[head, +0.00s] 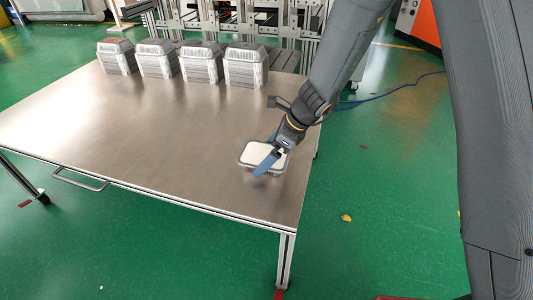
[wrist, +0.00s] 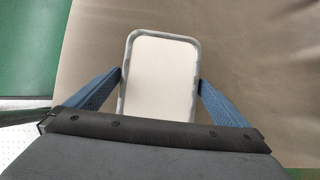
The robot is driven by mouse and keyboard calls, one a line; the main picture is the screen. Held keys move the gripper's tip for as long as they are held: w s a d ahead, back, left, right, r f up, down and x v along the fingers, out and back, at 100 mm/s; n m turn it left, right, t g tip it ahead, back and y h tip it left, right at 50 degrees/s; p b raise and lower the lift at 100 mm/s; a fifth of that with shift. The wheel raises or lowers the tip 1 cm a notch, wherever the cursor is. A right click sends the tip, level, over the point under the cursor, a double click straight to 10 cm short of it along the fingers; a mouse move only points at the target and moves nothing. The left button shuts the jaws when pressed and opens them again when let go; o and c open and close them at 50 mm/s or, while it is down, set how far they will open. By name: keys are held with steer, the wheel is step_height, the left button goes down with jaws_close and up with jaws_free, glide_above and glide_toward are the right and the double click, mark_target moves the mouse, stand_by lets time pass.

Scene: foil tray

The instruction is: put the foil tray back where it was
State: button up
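The foil tray (head: 250,153) is a small silver tray with a flat white top, near the right front corner of the metal table (head: 130,130). In the wrist view the tray (wrist: 160,75) lies between the two blue fingers of my gripper (wrist: 160,78), whose tips meet its left and right rims. In the head view my gripper (head: 264,163) reaches down from the upper right, with one blue finger crossing the near side of the tray. The tray's underside is hidden, so I cannot tell whether it touches the table.
Several stacks of foil trays stand in a row along the table's back edge, such as the left stack (head: 116,57) and the right stack (head: 245,66). A metal frame (head: 210,20) is behind them. The middle and left front of the table are clear.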

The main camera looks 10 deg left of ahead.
steer(key=p+v, duration=0.3)
steer(key=v, duration=0.9)
steer(key=shift+r, duration=0.2)
steer(key=s+d+r+n+h, duration=0.1)
steer(key=s+d+r+n, duration=0.2)
steer(key=s+n, duration=0.4)
steer(key=s+d+r+n+h, duration=0.2)
steer(key=s+d+r+n, duration=0.1)
steer(key=s+d+n, duration=0.3)
steer(key=s+d+r+n+h, duration=0.2)
steer(key=s+d+r+n, duration=0.2)
steer(key=s+n, duration=0.4)
steer(key=shift+s+d+n+g, duration=0.4)
steer(key=shift+s+d, duration=0.35)
steer(key=shift+s, duration=0.4)
steer(key=d+r+m+h+p, duration=0.1)
steer(key=d+r+p, duration=0.6)
steer(key=p, duration=0.7)
steer(key=shift+d+m, duration=0.35)
steer(key=shift+m, duration=0.25)
